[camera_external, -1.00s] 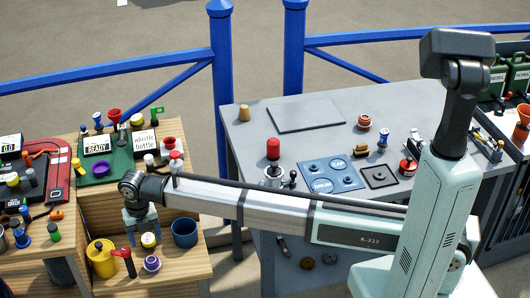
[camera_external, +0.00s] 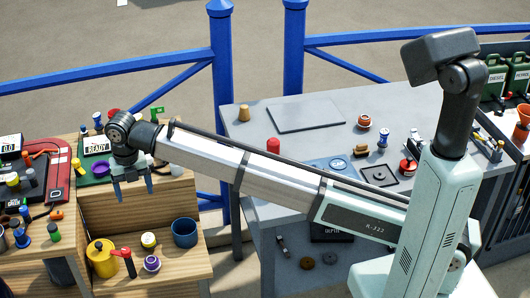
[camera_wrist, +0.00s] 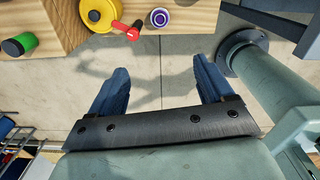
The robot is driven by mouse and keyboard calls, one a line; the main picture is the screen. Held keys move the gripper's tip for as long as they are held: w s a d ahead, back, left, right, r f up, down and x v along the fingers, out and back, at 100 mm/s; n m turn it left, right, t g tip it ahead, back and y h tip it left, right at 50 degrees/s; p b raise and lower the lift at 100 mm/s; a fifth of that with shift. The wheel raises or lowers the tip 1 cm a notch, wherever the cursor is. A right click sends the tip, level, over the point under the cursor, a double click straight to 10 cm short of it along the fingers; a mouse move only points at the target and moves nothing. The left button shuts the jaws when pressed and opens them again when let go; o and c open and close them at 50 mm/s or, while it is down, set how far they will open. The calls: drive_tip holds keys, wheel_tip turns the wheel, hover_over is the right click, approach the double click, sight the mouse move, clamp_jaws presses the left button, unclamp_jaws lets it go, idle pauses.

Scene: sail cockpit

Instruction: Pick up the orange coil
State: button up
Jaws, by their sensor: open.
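No thing is plainly an orange coil.
A yellow pot (camera_external: 102,258), red-handled item (camera_external: 122,254), purple ring (camera_external: 152,263) and blue cup (camera_external: 185,232) stand on the lower shelf. The green tray (camera_external: 90,180) sits behind my gripper. The grey table (camera_external: 240,150) has bare patches.

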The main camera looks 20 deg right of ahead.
wheel_tip(320, 180, up, 7)
drive_tip(key=w+d+m, duration=0.4)
drive_tip(key=w+d, duration=1.3)
drive_tip(key=w+d+m, duration=0.2)
drive_tip(key=w+d, duration=0.3)
drive_tip(key=d, duration=0.4)
drive_tip(key=w+d+m, duration=0.1)
drive_tip(key=w+d, duration=0.4)
drive_tip(key=d, duration=0.4)
drive_tip(key=m, duration=0.8)
hover_over(363, 117)
drive_tip(key=shift+s+a+f, duration=0.1)
drive_tip(key=shift+f, duration=9.3)
